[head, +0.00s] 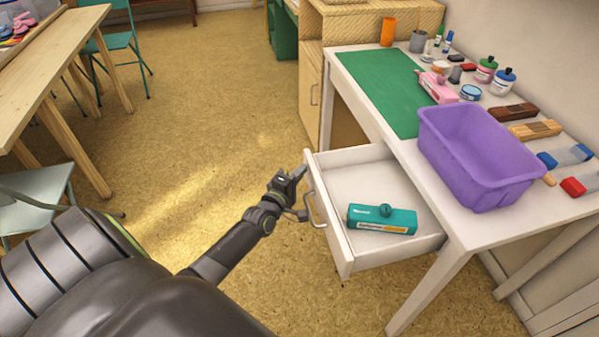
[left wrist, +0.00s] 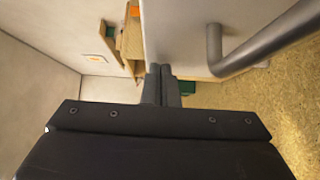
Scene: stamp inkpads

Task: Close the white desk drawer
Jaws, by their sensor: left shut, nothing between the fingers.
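The white desk drawer (head: 365,188) is pulled out from under the white desk (head: 459,210). A teal box (head: 381,220) with a knob on top lies inside it. The drawer's grey handle (head: 318,207) is on its front face, and it also shows large in the left wrist view (left wrist: 255,45). My left gripper (head: 304,168) is shut and empty at the drawer front, near the far end of the handle. In the left wrist view its fingertips (left wrist: 160,70) are by the white front panel (left wrist: 180,30); I cannot tell whether they touch it. My right gripper is not in view.
On the desk are a purple bin (head: 480,160), a green mat (head: 377,88), a pink box (head: 437,86), bottles and blocks. A wooden cabinet (head: 312,95) stands beyond the drawer. The floor (head: 200,130) left of the drawer is clear.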

